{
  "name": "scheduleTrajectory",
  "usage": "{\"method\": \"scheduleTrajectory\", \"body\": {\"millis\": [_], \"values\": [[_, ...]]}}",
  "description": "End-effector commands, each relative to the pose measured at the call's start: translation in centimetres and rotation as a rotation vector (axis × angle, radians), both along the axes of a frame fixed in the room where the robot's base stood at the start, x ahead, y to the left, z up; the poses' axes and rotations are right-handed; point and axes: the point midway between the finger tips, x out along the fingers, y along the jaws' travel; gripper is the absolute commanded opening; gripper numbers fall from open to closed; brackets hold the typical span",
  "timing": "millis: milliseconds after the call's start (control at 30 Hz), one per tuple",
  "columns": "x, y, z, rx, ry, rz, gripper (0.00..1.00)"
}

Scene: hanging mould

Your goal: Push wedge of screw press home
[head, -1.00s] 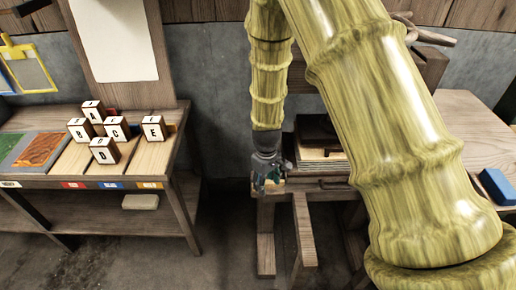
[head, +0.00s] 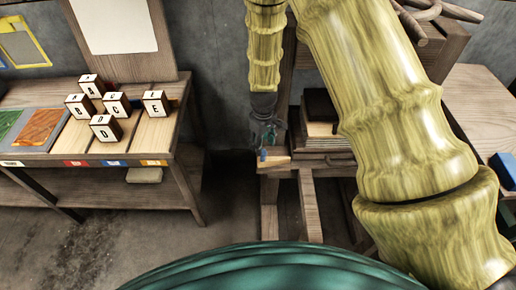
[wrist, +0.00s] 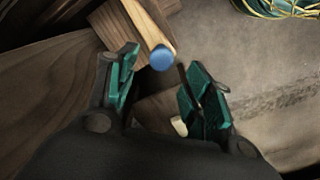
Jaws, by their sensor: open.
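The screw press (head: 322,142) stands right of centre in the head view, with stacked boards and a dark block in its wooden frame. What looks like the wedge, a pale wooden strip with a blue end (wrist: 162,57), lies between and just beyond my fingertips in the wrist view. In the head view, a small blue spot (head: 263,154) shows just below my gripper (head: 266,134), by the press's left edge. My gripper also fills the lower wrist view (wrist: 160,78); its teal-padded fingers are apart and hold nothing. I cannot tell whether a finger touches the blue end.
A left bench (head: 185,160) carries several lettered blocks (head: 106,128) and coloured panels. A blue block (head: 504,170) lies on the right-hand table (head: 478,105). Coiled cord (wrist: 285,8) shows at the wrist view's top right. Floor between bench and press is clear.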

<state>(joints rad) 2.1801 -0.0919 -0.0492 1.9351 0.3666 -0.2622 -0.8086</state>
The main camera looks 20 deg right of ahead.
Motion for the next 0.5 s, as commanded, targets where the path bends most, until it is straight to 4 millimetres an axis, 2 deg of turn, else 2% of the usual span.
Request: {"method": "scheduleTrajectory", "body": {"millis": [233, 500], "values": [[0.0, 0.1, -2.6, 0.0, 0.001, 0.001, 0.51], [0.1, 0.2, -4.0, 0.0, -0.001, 0.004, 0.51]]}}
